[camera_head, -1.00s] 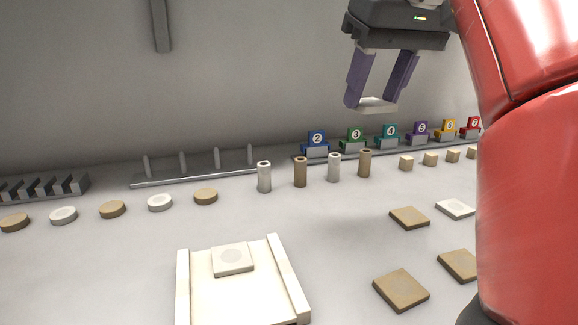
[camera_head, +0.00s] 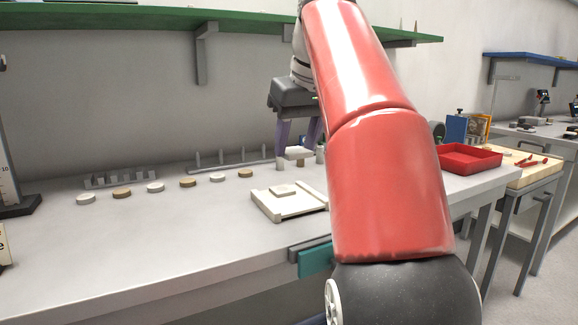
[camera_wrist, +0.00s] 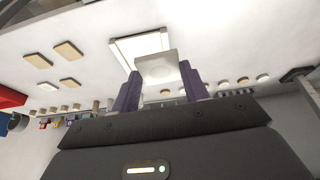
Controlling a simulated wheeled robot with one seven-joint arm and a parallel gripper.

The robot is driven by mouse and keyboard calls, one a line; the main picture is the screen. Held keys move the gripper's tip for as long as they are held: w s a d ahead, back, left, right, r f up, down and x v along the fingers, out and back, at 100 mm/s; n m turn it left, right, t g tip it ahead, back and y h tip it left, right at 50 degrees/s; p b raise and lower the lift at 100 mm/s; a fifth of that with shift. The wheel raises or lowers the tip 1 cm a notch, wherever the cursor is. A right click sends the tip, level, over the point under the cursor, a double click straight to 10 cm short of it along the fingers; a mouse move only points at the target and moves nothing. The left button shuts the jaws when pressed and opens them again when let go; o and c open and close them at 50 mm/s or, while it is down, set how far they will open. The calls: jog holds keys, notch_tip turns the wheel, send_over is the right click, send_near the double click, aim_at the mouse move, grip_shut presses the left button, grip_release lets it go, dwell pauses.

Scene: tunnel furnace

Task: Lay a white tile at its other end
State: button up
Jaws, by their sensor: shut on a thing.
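My gripper (camera_head: 298,150) is shut on a white tile (camera_head: 296,154) and holds it in the air above the bench, near the back of the white tray (camera_head: 262,207). The held tile also shows in the wrist view (camera_wrist: 157,68), between the purple fingers and overlapping the tray's near edge. The tray (camera_wrist: 120,56) has raised side rails. Another white tile (camera_head: 284,190) lies in the tray, toward its back in the head view. The held tile hides part of the tray in the wrist view. My red arm hides the bench to the right of the tray.
Round discs (camera_head: 188,183) stand in a row left of the tray, before a pegged rack (camera_head: 230,163). Loose tan tiles (camera_wrist: 68,50) and a white tile (camera_wrist: 47,87) lie beside the tray in the wrist view. A red bin (camera_head: 468,160) is at right.

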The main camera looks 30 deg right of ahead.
send_over(296, 203)
jog(key=s, duration=0.2)
notch_tip(296, 203, down, 6)
jog(key=shift+s+x, duration=0.25)
jog(key=shift+x, duration=0.95)
jog(key=shift+f+b, duration=0.7)
jog(key=shift+f, duration=0.4)
jog(key=shift+a, duration=0.1)
jog(key=shift+f+b, duration=0.85)
jog(key=shift+f, duration=0.5)
jog(key=shift+f, duration=0.45)
jog(key=o, duration=1.1)
jog(key=shift+c, duration=0.2)
jog(key=shift+r, duration=0.1)
